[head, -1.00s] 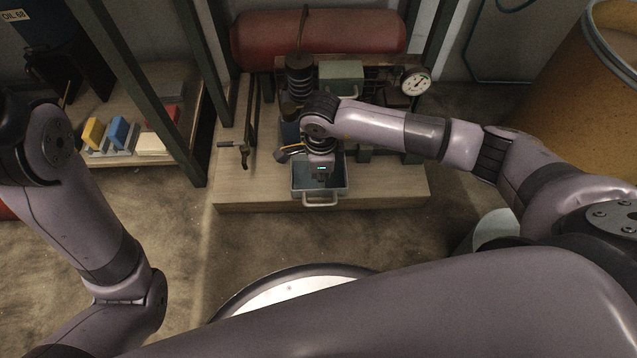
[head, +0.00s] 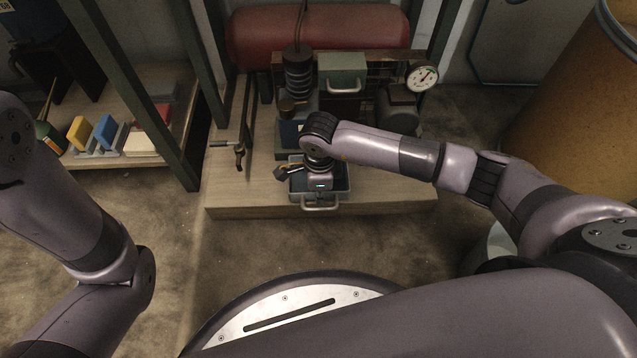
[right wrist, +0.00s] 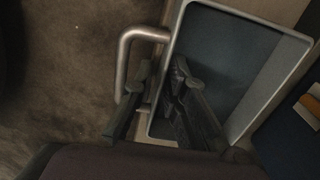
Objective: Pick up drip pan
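The drip pan (head: 343,189) is a grey rectangular tray with a metal handle (head: 321,207) on its front side. It sits near the front edge of the wooden platform. My right gripper (head: 320,188) is over its front part and partly hides the inside. In the right wrist view, the pan's rim (right wrist: 240,11) and handle (right wrist: 128,55) show clearly. There my right gripper (right wrist: 163,75) is open, with one finger on the handle side of the front wall and the other over the inside. Contact with the wall cannot be told. My left gripper is out of view.
Behind the pan stand a machine with a black ribbed column (head: 298,75), a green box (head: 342,72) and a dial gauge (head: 422,78). A valve lever (head: 239,155) is left of the pan. A large yellow barrel (head: 570,90) stands at the right.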

